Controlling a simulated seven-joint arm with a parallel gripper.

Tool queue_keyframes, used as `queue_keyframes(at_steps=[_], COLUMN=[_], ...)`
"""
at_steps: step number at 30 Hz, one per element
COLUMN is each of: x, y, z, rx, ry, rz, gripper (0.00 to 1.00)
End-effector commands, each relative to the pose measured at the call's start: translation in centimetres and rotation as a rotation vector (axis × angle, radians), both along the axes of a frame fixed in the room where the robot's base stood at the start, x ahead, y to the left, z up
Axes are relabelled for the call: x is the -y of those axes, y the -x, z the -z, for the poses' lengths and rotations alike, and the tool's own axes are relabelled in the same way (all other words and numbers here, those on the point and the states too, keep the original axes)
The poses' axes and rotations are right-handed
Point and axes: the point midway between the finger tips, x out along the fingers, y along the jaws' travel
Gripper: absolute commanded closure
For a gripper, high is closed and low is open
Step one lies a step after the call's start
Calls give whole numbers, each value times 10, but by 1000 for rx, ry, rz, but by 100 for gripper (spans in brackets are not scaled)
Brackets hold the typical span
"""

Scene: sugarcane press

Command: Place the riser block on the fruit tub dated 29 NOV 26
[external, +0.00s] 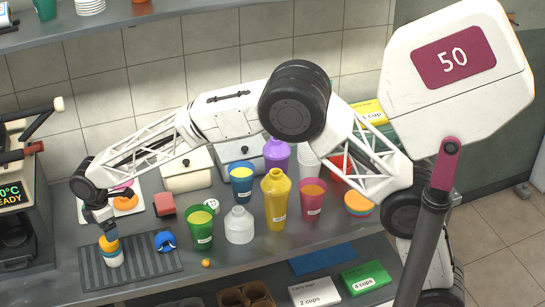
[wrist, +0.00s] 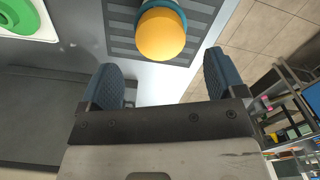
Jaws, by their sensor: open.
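My gripper (external: 105,228) is open just above a small stack with an orange-yellow top and blue and white parts below (external: 111,250). In the wrist view the round orange top (wrist: 161,34) is ahead of my open fingers (wrist: 165,82), with nothing between them. A small red block (external: 165,204) lies behind the grey ribbed mat; I cannot tell whether it is the riser block. Another colourful stacked tub (external: 358,204) stands at the right of the counter. No date is readable, so I cannot tell which tub reads 29 NOV 26.
The ribbed mat (external: 150,269) also holds a blue item (external: 165,241). Right of it stand a green cup (external: 200,229), a white bottle (external: 239,226), a yellow bottle (external: 275,200) and a pink cup (external: 312,199). A machine (external: 22,200) stands at left.

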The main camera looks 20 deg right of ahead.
Motion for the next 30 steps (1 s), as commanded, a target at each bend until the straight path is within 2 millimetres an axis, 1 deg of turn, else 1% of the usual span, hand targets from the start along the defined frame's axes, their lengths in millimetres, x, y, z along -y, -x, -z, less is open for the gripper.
queue_keyframes(at_steps=[1, 6, 12, 18, 30], x=[0, 0, 0, 0, 0], y=[0, 0, 0, 0, 0], z=[-9, -35, -54, -61, -61], rx=[1, 0, 0, 0, 0], ry=[-1, 0, 0, 0, 0], rz=[0, 0, 0, 0, 0], gripper=[11, 11, 11, 11, 11])
